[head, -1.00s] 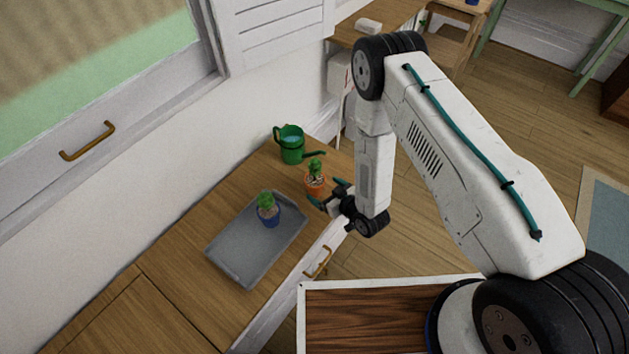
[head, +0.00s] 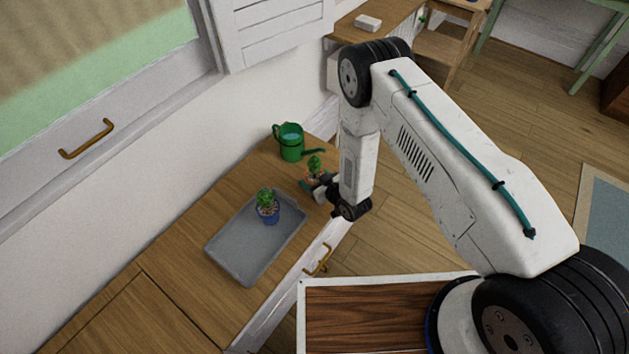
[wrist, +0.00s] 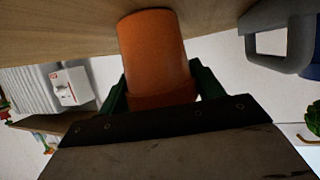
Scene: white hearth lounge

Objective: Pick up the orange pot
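The orange pot (head: 309,178) with a small green cactus (head: 314,163) stands on the wooden cabinet top, near its far end. My gripper (head: 318,183) is at the pot and partly hides it in the head view. In the wrist view the orange pot (wrist: 156,52) lies between the two green fingers of my gripper (wrist: 160,85), one on each side. The fingers look open, with a narrow gap at the right side; contact on the left is unclear.
A green watering can (head: 291,143) stands just behind the pot. A grey tray (head: 240,255) holding a blue pot (head: 268,215) with a cactus lies to the left. Bare wood (head: 180,250) is free left of the tray. The wall runs along the back.

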